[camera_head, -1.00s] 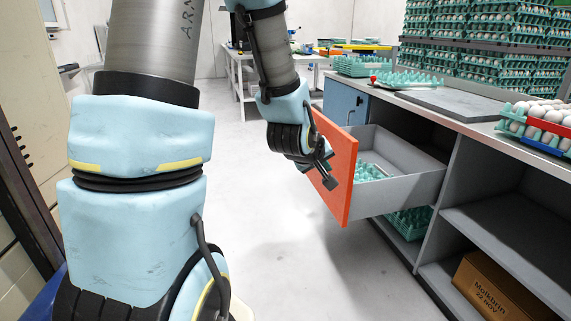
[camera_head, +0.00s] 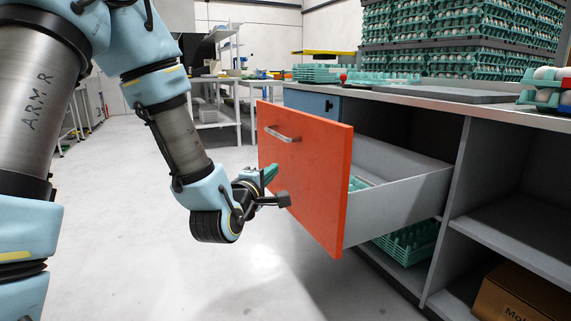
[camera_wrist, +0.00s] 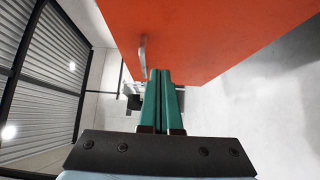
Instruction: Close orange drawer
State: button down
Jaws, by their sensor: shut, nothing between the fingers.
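The orange drawer (camera_head: 305,170) stands pulled out of the workbench, with its orange front facing left and its grey side wall (camera_head: 400,195) exposed. A metal handle (camera_head: 283,135) sits on the upper part of the front. My gripper (camera_head: 272,174) is beside the orange front, below the handle, with its fingers shut and empty. In the wrist view the green fingers (camera_wrist: 160,78) are together and point along the orange front (camera_wrist: 215,35). The handle (camera_wrist: 143,55) shows just left of the fingertips. I cannot tell whether the fingers touch the front.
A blue door (camera_head: 312,102) is beyond the drawer. Open shelves (camera_head: 510,215) with a cardboard box (camera_head: 520,298) lie to the right. A green crate (camera_head: 408,243) sits below the drawer. Egg trays are stacked on the bench. The floor (camera_head: 140,220) to the left is clear.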

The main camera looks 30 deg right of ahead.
jog(key=b, duration=0.1)
send_near(303, 153)
jog(key=w+d, duration=0.1)
jog(key=w, duration=0.4)
jog(key=shift+s+d+b, duration=0.2)
jog(key=shift+s+d, duration=0.1)
jog(key=shift+d, duration=0.6)
jog(key=shift+s+d+b, duration=0.15)
jog(key=shift+s+d, duration=0.15)
jog(key=shift+d, duration=0.6)
